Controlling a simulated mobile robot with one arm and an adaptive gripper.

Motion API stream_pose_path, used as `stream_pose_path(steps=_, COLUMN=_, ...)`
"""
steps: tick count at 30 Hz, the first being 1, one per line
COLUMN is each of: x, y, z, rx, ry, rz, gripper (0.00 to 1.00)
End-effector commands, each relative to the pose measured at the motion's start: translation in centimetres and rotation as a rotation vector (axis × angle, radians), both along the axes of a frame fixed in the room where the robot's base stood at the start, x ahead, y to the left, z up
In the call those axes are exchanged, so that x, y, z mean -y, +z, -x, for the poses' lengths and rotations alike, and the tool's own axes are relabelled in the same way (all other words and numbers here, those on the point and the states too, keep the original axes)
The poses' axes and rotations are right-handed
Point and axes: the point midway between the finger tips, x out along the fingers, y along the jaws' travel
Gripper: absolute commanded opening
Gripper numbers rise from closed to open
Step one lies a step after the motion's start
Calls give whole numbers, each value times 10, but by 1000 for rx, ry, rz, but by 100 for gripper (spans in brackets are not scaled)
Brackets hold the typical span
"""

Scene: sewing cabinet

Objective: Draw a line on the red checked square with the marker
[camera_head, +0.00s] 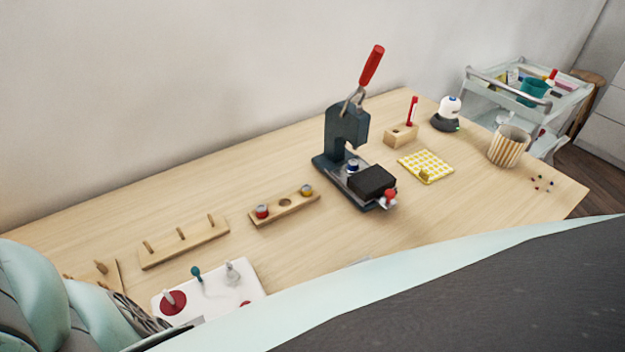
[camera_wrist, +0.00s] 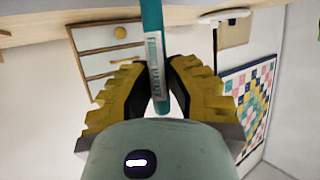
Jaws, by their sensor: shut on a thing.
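In the wrist view, my gripper (camera_wrist: 162,88) is shut on a teal marker (camera_wrist: 152,30) with a pale printed label. The marker stands nearly upright in the picture between the two yellow ridged fingers. Its upper end runs out of the top of the picture, and no tip shows. In the head view, a yellow-and-white checked square (camera_head: 436,162) lies on the table, with a small yellowish thing on its near part. No red checked square can be made out. My gripper's fingers cannot be made out in the head view.
A press (camera_head: 345,135) with a red handle stands mid-table (camera_head: 350,240). Behind it a red marker (camera_head: 412,110) stands in a wooden block (camera_head: 401,136). A striped cup (camera_head: 508,147), pins, pegged wooden racks (camera_head: 184,243) and a white board (camera_head: 240,280) stand around.

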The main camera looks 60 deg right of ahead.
Motion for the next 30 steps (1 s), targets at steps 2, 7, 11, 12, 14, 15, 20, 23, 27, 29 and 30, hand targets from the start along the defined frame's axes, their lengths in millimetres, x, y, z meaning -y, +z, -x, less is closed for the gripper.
stream_pose_path(steps=2, x=1, y=-1, z=1, rx=0, ry=3, rz=1, gripper=0)
stream_pose_path(steps=7, x=4, y=-1, z=2, rx=0, ry=3, rz=3, gripper=0)
stream_pose_path(steps=11, x=4, y=-1, z=2, rx=-1, ry=2, rz=3, gripper=0)
stream_pose_path(steps=12, x=4, y=-1, z=2, rx=-1, ry=2, rz=3, gripper=0)
stream_pose_path(steps=14, x=4, y=-1, z=2, rx=-1, ry=2, rz=3, gripper=0)
stream_pose_path(steps=15, x=4, y=-1, z=2, rx=-1, ry=2, rz=3, gripper=0)
stream_pose_path(steps=20, x=5, y=-1, z=2, rx=-2, ry=2, rz=3, gripper=0)
stream_pose_path(steps=23, x=6, y=-1, z=3, rx=-1, ry=3, rz=2, gripper=0)
stream_pose_path(steps=27, x=9, y=-1, z=4, rx=-1, ry=3, rz=2, gripper=0)
stream_pose_path(steps=29, x=10, y=-1, z=5, rx=-1, ry=3, rz=1, gripper=0)
stream_pose_path(steps=30, x=11, y=-1, z=5, rx=-1, ry=3, rz=1, gripper=0)
